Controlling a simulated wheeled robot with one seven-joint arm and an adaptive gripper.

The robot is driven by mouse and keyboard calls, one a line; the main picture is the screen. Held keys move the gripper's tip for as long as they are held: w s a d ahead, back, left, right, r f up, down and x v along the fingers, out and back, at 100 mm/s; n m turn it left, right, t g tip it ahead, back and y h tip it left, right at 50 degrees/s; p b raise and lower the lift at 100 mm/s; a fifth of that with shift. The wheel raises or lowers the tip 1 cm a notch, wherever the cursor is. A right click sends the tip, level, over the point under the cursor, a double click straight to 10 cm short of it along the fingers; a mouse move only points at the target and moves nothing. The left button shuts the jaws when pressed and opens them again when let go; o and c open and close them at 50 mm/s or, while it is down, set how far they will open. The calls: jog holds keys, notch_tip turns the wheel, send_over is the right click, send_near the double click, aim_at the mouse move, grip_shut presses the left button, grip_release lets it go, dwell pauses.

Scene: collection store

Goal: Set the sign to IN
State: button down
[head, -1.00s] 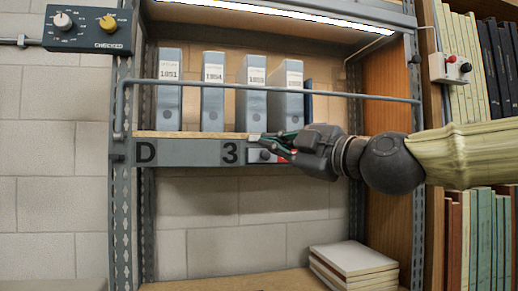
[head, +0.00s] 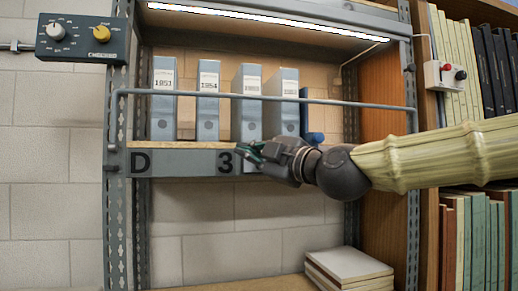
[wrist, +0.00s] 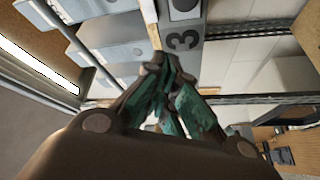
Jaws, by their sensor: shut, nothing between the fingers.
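The sign is a small plate on the grey shelf edge beside the numeral 3. In the wrist view part of it, with a dark round knob (wrist: 185,5), shows at the top edge. Its wording cannot be read. In the head view my gripper and wrist hide nearly all of it. My gripper (head: 243,150) is in front of the shelf edge, just right of the 3. In the wrist view its green-padded fingers (wrist: 166,72) are closed together and empty, near the 3. I cannot tell whether they touch the edge.
Several grey box files (head: 207,105) stand on the shelf behind a grey rail (head: 340,102). A dial box (head: 82,38) hangs upper left, a switch box (head: 446,74) right. Books (head: 350,266) are stacked below.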

jog(key=w+p, duration=0.2)
jog(key=p, duration=0.1)
jog(key=w+f+p, duration=0.1)
jog(key=w, duration=0.1)
jog(key=shift+d+f, duration=0.1)
jog(key=shift+d, duration=0.25)
jog(key=shift+d, duration=0.1)
dwell(0.3)
jog(key=shift+w+f, duration=0.1)
jog(key=shift+f, duration=0.05)
